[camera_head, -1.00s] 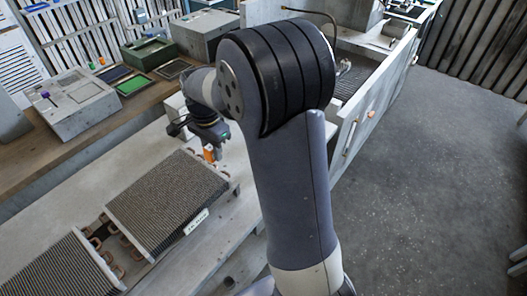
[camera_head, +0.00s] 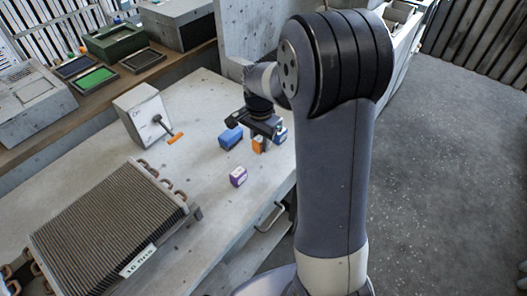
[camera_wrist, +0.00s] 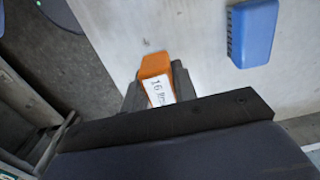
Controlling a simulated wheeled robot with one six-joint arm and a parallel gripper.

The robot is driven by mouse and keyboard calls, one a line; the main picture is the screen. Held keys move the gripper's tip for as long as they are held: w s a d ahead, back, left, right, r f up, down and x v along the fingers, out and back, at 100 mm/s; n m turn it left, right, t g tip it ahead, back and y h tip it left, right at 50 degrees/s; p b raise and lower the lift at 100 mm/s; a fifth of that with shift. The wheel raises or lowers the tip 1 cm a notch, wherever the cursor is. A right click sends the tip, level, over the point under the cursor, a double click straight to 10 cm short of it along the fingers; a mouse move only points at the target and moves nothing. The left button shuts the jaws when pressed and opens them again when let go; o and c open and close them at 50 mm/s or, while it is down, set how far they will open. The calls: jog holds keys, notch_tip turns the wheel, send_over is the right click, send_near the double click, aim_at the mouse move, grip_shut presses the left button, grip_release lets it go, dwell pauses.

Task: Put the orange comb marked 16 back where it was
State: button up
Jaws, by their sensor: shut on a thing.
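My gripper (camera_head: 262,141) is shut on the orange comb (camera_head: 258,146) and holds it over the right part of the pale bench, close to the other combs. In the wrist view the orange comb (camera_wrist: 155,68) sits between the fingertips, its white label reading 16 and more text that is partly hidden. A blue comb (camera_head: 231,137) lies just left of my gripper; it also shows in the wrist view (camera_wrist: 252,33), apart from the held comb. A blue and white piece (camera_head: 281,134) is just right of the gripper, partly hidden by my arm. A purple comb (camera_head: 238,176) lies nearer the front edge.
A finned coil block (camera_head: 110,220) with a label fills the bench's left front. A grey box (camera_head: 143,112) with a dark rod and orange end (camera_head: 175,138) stands behind it. A grey upright panel (camera_head: 250,45) stands behind my gripper. Bench between box and combs is clear.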

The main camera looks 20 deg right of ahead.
aim_at(261, 161)
jog(key=shift+f, duration=2.5)
jog(key=shift+f, duration=0.1)
jog(key=o, duration=0.9)
jog(key=shift+o, duration=0.2)
notch_tip(261, 161, up, 12)
jog(key=shift+r, duration=0.15)
